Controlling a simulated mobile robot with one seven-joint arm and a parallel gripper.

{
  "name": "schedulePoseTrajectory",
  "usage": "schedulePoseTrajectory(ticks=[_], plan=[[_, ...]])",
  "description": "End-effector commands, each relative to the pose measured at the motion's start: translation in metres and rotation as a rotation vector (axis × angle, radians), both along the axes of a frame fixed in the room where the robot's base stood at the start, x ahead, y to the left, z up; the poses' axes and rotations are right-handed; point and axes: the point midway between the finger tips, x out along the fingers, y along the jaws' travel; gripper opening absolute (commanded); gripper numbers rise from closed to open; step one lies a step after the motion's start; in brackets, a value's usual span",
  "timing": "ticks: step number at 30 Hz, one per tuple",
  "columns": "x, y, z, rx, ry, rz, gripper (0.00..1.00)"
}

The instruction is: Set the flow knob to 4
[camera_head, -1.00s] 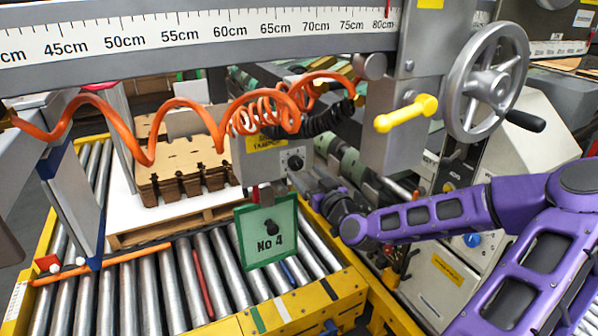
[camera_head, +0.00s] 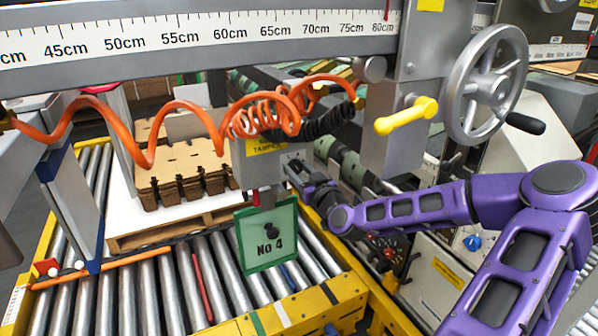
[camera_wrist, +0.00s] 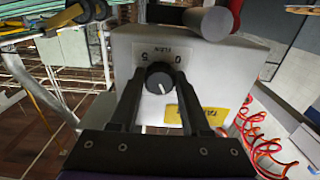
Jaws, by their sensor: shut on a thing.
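The flow knob (camera_wrist: 159,79) is a round black knob with a white pointer line on a grey box (camera_head: 257,171). In the wrist view its label appears upside down, with a 0 at the right and a 5 at the left. The pointer line points down and slightly right in that view. My gripper (camera_wrist: 158,84) has one finger on each side of the knob and is shut on it. In the head view my gripper (camera_head: 297,172) reaches the box's face from the right and hides the knob.
A green "No 4" tag (camera_head: 267,254) hangs under the box. An orange coiled hose (camera_head: 183,104) runs above it. A yellow lever (camera_head: 405,115) and a grey handwheel (camera_head: 484,85) are at the upper right. Rollers (camera_head: 183,285) and stacked cardboard (camera_head: 182,172) lie at left.

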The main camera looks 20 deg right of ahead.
Motion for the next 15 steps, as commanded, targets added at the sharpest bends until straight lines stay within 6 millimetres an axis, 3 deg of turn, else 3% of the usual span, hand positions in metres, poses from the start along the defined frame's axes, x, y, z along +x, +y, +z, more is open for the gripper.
schedulePoseTrajectory(ticks=[3, 15], plan=[[-0.0002, -0.0003, -0.0001, 0.0, 0.0, -0.001, 0.0], [-0.0001, -0.0001, 0.0003, 0.073, 0.002, -0.001, 0.0]])
